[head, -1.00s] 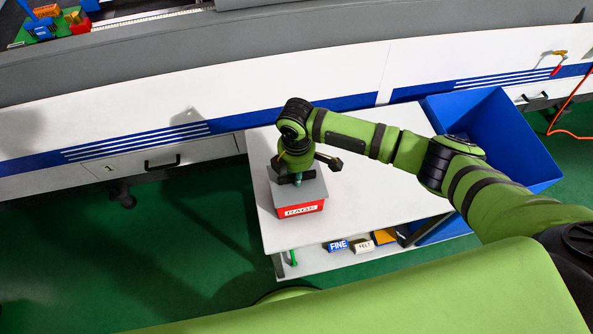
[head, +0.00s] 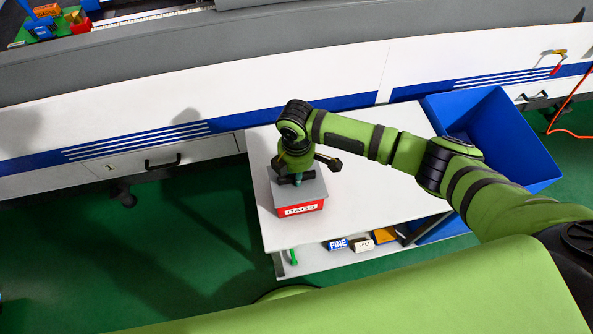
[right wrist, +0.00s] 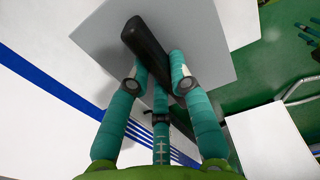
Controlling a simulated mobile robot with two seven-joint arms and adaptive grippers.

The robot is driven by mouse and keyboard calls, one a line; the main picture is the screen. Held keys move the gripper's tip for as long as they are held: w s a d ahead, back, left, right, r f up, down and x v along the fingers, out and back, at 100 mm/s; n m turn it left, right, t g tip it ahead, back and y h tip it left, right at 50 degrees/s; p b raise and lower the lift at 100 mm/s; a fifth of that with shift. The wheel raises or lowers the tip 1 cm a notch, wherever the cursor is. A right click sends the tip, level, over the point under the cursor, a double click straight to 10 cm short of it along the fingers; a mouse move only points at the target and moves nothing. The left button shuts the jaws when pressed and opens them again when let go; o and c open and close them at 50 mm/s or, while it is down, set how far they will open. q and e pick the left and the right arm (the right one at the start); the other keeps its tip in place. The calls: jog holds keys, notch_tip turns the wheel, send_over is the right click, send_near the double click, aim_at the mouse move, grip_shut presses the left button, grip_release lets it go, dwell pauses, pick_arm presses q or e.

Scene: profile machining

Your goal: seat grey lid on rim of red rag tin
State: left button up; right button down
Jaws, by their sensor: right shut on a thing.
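The red rag tin (head: 301,210), with its white label, stands on the white table. The grey lid (head: 314,188) lies over its top in the head view and looks about level. I cannot tell whether it is fully down on the rim all round. My right gripper (head: 297,180) is above the lid, shut on its dark bar handle. In the right wrist view the fingers (right wrist: 160,80) close around the black handle (right wrist: 148,47), with the grey lid (right wrist: 205,30) beyond; the tin is hidden there. My left gripper is not in view.
The white table (head: 375,195) has free room right of the tin. A blue bin (head: 490,135) stands at its right. Small boxes (head: 362,243) lie on the lower shelf. A white machine front with drawers (head: 150,160) runs behind.

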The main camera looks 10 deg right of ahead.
jog(key=shift+f+b, duration=0.45)
jog(key=shift+f, duration=0.35)
jog(key=shift+r, duration=0.1)
jog(key=c, duration=1)
grip_release()
jog(key=shift+c, duration=0.2)
notch_tip(320, 180, up, 12)
